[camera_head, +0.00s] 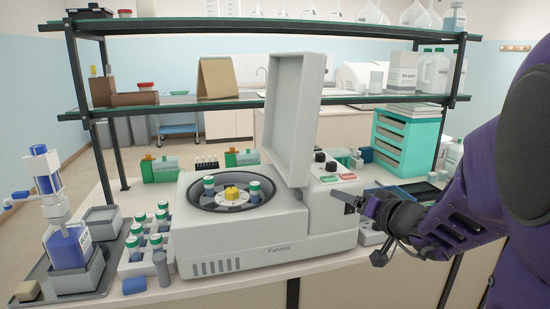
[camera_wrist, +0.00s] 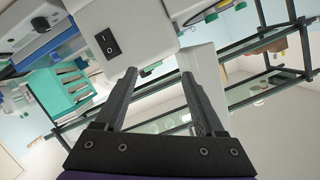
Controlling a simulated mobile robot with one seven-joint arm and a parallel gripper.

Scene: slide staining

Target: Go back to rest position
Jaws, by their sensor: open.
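The black power switch (camera_wrist: 108,42) on the centrifuge's side is just beyond the left finger. The centrifuge lid (camera_head: 292,115) stands open and upright. Whether a finger touches the centrifuge cannot be told.
A tube rack (camera_head: 135,262) and a blue-liquid bottle (camera_head: 68,248) stand left of the centrifuge. A two-level glass shelf (camera_head: 250,103) runs behind it. A teal drawer unit (camera_head: 401,140) is at the back right. The space in front of the bench is clear.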

